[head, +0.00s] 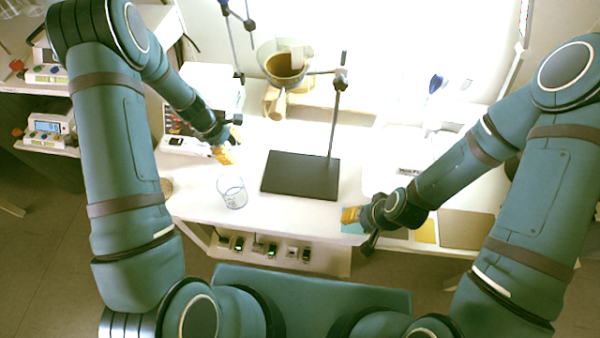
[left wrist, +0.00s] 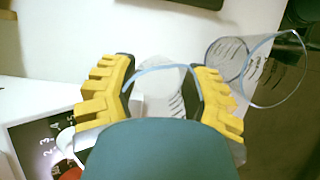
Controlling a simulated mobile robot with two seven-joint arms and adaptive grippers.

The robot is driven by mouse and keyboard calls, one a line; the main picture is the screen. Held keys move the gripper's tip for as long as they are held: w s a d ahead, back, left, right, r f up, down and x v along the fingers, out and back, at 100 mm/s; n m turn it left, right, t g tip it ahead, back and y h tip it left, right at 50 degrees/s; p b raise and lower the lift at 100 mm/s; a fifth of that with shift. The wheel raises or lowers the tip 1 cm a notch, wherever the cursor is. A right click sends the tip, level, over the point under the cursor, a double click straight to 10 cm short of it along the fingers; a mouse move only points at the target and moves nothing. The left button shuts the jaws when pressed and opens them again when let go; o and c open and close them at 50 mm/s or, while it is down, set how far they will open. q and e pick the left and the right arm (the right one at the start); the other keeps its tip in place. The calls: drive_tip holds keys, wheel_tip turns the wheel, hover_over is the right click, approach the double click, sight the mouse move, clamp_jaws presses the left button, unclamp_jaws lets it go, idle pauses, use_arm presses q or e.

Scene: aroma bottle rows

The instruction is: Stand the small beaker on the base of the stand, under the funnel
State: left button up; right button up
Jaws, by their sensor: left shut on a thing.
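My left gripper (head: 226,153) is shut on a clear small beaker, which shows between the yellow fingers in the left wrist view (left wrist: 162,92). In the head view the gripper and its arm hide most of that beaker. The stand has a flat black base (head: 300,175), bare on top, and an upright rod (head: 334,120). A clamp arm from the rod reaches left to the funnel (head: 284,62), which looks brown inside. The left gripper is left of the base. My right gripper (head: 352,215) is right of the base near the table's front edge; its jaw opening is unclear.
A larger clear beaker (head: 232,192) stands on the white table between the left gripper and the front edge; it also shows in the left wrist view (left wrist: 238,62). A white device (head: 185,146) is behind the left gripper. A second stand's rod (head: 234,45) rises at the back.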

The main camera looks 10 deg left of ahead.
use_arm(q)
drive_tip(key=shift+s, duration=0.1)
use_arm(e)
drive_tip(key=shift+d, duration=0.1)
use_arm(q)
drive_tip(key=d, duration=1.7)
drive_tip(key=b+x, duration=0.1)
drive_tip(key=x, duration=0.2)
drive_tip(key=shift+a+f, duration=0.15)
drive_tip(key=shift+f, duration=0.1)
use_arm(e)
drive_tip(key=shift+s+f, duration=0.15)
drive_tip(key=shift+f, duration=0.35)
use_arm(q)
drive_tip(key=shift+f, duration=0.2)
drive_tip(key=shift+f, duration=0.1)
use_arm(e)
drive_tip(key=shift+f, duration=0.1)
use_arm(q)
drive_tip(key=o, duration=1.2)
drive_tip(key=shift+c, duration=0.2)
